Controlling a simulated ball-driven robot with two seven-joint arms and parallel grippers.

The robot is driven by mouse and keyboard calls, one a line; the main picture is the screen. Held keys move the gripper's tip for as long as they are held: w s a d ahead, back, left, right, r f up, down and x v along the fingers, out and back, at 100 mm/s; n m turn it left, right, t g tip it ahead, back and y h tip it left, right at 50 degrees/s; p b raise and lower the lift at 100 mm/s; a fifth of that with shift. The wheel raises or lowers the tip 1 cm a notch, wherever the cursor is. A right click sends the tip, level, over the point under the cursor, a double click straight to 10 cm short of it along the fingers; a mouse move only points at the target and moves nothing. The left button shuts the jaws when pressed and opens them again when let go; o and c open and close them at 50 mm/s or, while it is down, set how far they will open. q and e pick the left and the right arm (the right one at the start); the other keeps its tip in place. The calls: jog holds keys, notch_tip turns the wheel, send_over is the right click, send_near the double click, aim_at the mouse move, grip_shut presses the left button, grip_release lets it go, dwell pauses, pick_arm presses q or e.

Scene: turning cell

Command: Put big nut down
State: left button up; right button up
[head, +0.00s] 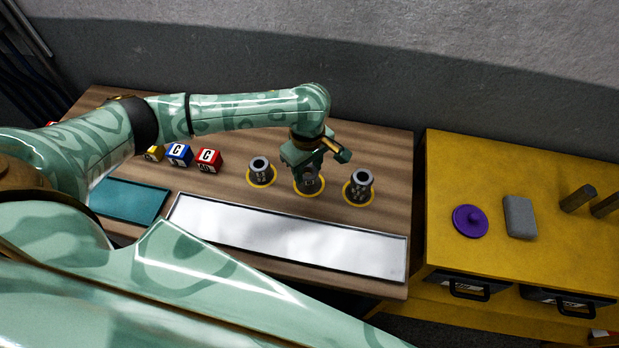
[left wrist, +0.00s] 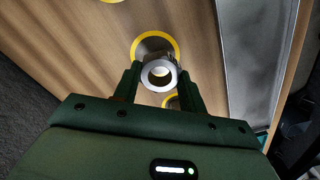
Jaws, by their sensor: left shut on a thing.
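My left gripper (head: 309,170) points down at the middle of three yellow rings on the wooden table. It is shut on a grey hollow metal piece (head: 312,185), which I take for the big nut. In the left wrist view the piece's round open end (left wrist: 158,75) sits between the two fingers of the left gripper (left wrist: 160,77). The piece is upright over the middle yellow ring (left wrist: 147,42); I cannot tell whether its foot touches the table. My right gripper is not in view.
Similar grey pieces stand on the left ring (head: 260,169) and right ring (head: 360,184), close on both sides. A white tray (head: 290,238) and teal mat (head: 128,200) lie in front. Lettered blocks (head: 208,160) sit left. A yellow cabinet (head: 450,180) stands right, holding a purple lid (head: 470,221).

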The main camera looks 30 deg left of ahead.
aim_at(309, 169)
pick_arm(q)
jog(key=shift+w+f, duration=0.25)
jog(key=shift+f, duration=0.1)
jog(key=f+b, duration=0.2)
jog(key=f, duration=0.1)
jog(key=shift+w+f+b, duration=0.2)
jog(key=shift+f+b, duration=0.05)
jog(key=shift+b, duration=0.1)
jog(key=shift+a+r, duration=0.1)
jog(key=shift+r, duration=0.05)
jog(key=o, duration=1.1)
notch_tip(309, 169, up, 11)
jog(key=p, duration=0.5)
jog(key=shift+p, duration=0.35)
jog(key=shift+r, duration=0.5)
